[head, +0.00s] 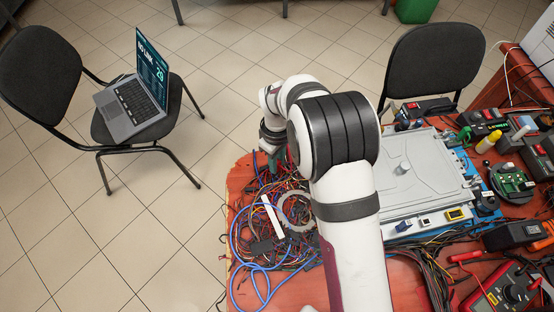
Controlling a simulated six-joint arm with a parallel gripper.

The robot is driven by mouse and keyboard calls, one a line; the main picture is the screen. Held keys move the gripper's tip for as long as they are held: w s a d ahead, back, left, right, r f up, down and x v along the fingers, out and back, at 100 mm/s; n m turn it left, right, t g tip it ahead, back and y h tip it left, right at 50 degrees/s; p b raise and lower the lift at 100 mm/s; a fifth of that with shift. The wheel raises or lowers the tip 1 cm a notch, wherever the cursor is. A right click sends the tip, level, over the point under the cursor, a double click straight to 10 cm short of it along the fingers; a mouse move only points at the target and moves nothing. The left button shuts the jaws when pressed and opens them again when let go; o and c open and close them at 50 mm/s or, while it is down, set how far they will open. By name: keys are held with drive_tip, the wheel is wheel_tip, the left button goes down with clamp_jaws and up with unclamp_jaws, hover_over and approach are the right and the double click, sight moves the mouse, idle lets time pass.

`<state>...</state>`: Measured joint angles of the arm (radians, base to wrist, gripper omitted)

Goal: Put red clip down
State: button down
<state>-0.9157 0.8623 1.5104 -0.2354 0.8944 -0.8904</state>
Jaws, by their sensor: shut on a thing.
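My gripper (272,160) is at the far end of my white arm, pointing down over the tangle of hoses and wires near the table's left back edge. Only a small dark greenish part of it shows below the wrist; my own arm hides much of the rest. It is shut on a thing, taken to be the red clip. I cannot make out the clip's shape or whether it touches the wires below.
Red, black and blue wires (250,262) cover the table's left part, with a white strip (272,216) and a grey ring (296,209) among them. A grey metal case (425,172) stands right of my arm. Tools and a red multimeter (506,292) crowd the right.

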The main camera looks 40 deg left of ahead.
drive_tip(key=shift+f, duration=0.15)
drive_tip(key=c, duration=0.8)
unclamp_jaws()
drive_tip(key=shift+o, duration=0.2)
wheel_tip(320, 180, up, 12)
drive_tip(key=d+r+m, duration=0.4)
drive_tip(key=d, duration=0.4)
drive_tip(key=d+r+m, duration=0.4)
drive_tip(key=d, duration=0.4)
drive_tip(key=s+d+m+y, duration=0.1)
drive_tip(key=s+d+m, duration=1.4)
drive_tip(key=d, duration=0.2)
drive_tip(key=shift+s+d+f+m+y, duration=0.2)
drive_tip(key=shift+s+f+m+y, duration=0.1)
drive_tip(key=shift+y, duration=0.1)
